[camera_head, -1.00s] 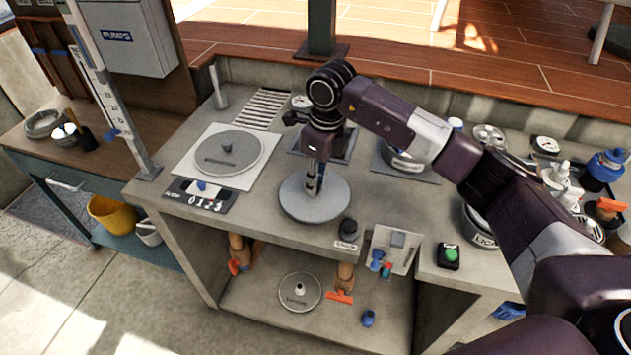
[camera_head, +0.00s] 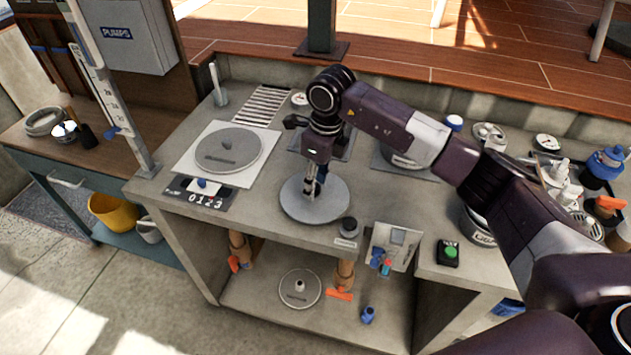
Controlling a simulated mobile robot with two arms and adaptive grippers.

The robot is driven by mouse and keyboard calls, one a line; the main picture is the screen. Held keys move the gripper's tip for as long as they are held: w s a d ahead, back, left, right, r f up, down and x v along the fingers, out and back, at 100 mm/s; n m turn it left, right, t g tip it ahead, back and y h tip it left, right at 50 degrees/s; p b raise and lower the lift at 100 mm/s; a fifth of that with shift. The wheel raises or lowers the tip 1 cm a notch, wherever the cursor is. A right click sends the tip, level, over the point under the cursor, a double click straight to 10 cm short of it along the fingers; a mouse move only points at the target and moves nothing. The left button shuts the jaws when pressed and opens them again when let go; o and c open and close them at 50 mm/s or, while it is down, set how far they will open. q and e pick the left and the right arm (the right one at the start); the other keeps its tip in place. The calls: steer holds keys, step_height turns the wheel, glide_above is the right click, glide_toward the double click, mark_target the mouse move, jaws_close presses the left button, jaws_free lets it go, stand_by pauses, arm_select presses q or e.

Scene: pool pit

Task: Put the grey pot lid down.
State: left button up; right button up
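The grey pot lid (camera_head: 325,210) is a flat round disc at the front middle of the concrete counter. My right gripper (camera_head: 312,190) points down over its middle. Its fingers look closed around the lid's knob, which they mostly hide. The lid looks level, at or just above the counter top; I cannot tell whether it touches. My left gripper is not in view.
A similar grey disc with a knob (camera_head: 245,158) lies on a white square plate at left. A tray (camera_head: 408,238) and a green-button box (camera_head: 448,253) are further right.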

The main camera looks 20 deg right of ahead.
mark_target(322, 197)
step_height(322, 197, up, 12)
steer(key=s+d+b, duration=0.1)
steer(key=b, duration=0.2)
steer(key=shift+o, duration=0.6)
steer(key=shift+d, duration=0.1)
stand_by(1.6)
